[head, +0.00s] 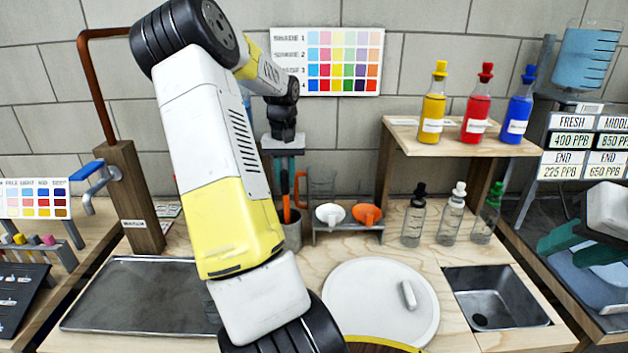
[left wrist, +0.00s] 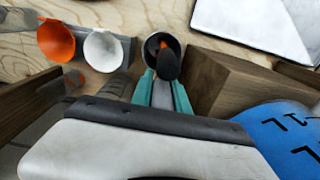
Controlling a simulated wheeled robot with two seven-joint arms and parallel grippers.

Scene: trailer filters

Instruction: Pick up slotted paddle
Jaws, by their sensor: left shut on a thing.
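My left gripper (head: 285,163) is at the back of the bench, above a grey cup (head: 291,232) that holds upright tools. In the left wrist view its teal fingers (left wrist: 165,90) are shut on a dark, rounded handle, which I take for the slotted paddle (left wrist: 168,66). The slotted part does not show. In the head view the paddle (head: 284,183) is a dark upright shape just below the fingers, partly hidden by my arm. An orange part shows in the cup beside it. My right gripper (head: 562,252) is at the right edge, its teal fingers apart and empty.
White and orange funnels (head: 330,214) stand in a rack right of the cup. A wooden post (head: 135,195) with a blue-handled tap stands left. Several clear bottles (head: 450,218) stand right, below a wooden shelf (head: 456,137) with colour bottles. A white disc (head: 375,300) lies in front.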

